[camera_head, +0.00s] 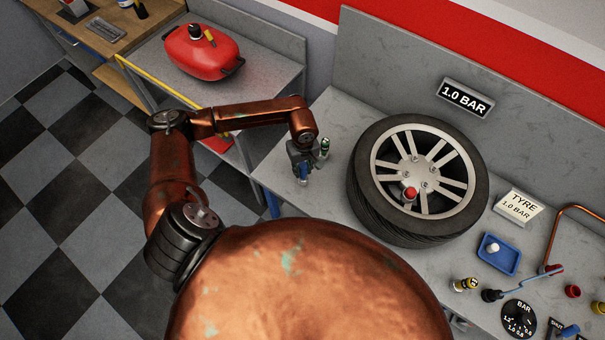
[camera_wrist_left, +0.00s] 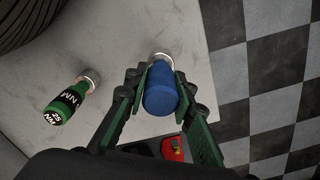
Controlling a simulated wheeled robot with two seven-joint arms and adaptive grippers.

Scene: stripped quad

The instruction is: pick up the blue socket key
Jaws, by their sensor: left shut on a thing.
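The blue socket key (camera_wrist_left: 160,92) is between the fingers of my left gripper (camera_wrist_left: 158,90) in the left wrist view, blue body towards the camera and a metal end beyond it. My left gripper is shut on it. In the head view my left gripper (camera_head: 301,160) is low over the left end of the grey bench, and the blue key (camera_head: 303,172) shows just below it. A green socket key (camera_wrist_left: 68,101) with a black label and metal end is beside it, apart from the gripper; it also shows in the head view (camera_head: 324,148). My right gripper is not in view.
A tyre on a silver wheel (camera_head: 370,205) lies on the bench right of the gripper. A blue tray (camera_head: 489,262), a yellow-banded key (camera_head: 465,284) and a gauge (camera_head: 518,319) are further right. A red case (camera_head: 205,58) sits on another table at the back left.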

